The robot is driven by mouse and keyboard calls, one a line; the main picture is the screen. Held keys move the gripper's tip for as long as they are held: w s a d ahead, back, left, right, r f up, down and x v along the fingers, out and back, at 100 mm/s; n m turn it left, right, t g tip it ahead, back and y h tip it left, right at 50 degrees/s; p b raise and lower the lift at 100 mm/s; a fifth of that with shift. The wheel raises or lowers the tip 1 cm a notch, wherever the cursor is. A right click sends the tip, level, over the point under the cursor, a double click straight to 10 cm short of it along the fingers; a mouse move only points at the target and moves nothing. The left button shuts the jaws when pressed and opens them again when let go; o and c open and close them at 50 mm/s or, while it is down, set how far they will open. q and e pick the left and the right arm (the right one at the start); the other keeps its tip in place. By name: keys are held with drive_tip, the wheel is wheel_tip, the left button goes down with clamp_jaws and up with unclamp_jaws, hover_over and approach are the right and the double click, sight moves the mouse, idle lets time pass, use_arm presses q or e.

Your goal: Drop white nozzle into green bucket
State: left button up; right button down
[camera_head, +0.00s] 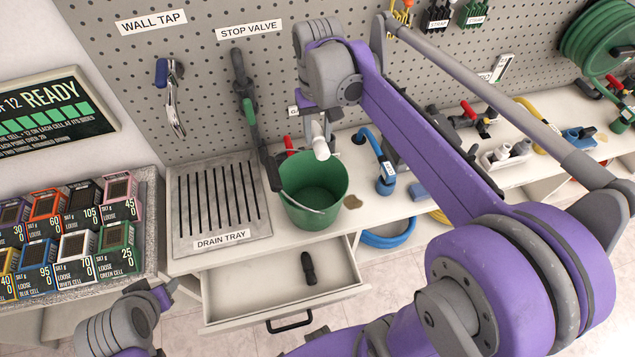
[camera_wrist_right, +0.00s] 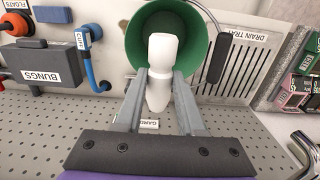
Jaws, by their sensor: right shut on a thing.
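The white nozzle (camera_head: 320,149) is held by my right gripper (camera_head: 318,133) above the back part of the green bucket (camera_head: 315,214). In the right wrist view the nozzle (camera_wrist_right: 160,62) sits between the two grey fingers (camera_wrist_right: 160,85), with the green bucket (camera_wrist_right: 133,35) behind it. The bucket stands upright on the counter, its handle hanging at the front, and its visible inside looks empty. My left gripper (camera_head: 165,293) is low at the left, away from the bucket; its jaws are too small to judge.
The drain tray (camera_head: 183,243) lies left of the bucket. An open drawer (camera_head: 235,287) below holds a black nozzle-like piece (camera_head: 308,268). A blue hose fitting (camera_head: 386,181) stands close right of the bucket. Boxes of cells (camera_head: 78,252) stand at the left. The pegboard is close behind.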

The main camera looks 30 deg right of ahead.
drive_tip(key=shift+w+d, duration=0.1)
drive_tip(key=shift+d, duration=0.1)
drive_tip(key=shift+f+b, duration=0.45)
drive_tip(key=shift+f, duration=0.45)
use_arm(q)
drive_tip(key=f, duration=0.1)
drive_tip(key=s+f+b, duration=0.1)
drive_tip(key=f, duration=0.1)
drive_tip(key=s+f+b, duration=0.1)
drive_tip(key=shift+d+f, duration=0.15)
drive_tip(key=shift+f, duration=0.05)
use_arm(e)
wheel_tip(320, 180, down, 4)
drive_tip(key=shift+f, duration=0.1)
drive_tip(key=shift+c, duration=2.2)
unclamp_jaws()
use_arm(q)
drive_tip(key=shift+w+r+p, duration=0.25)
drive_tip(key=shift+r+p, duration=0.05)
drive_tip(key=shift+r, duration=0.2)
use_arm(e)
wheel_tip(320, 180, up, 11)
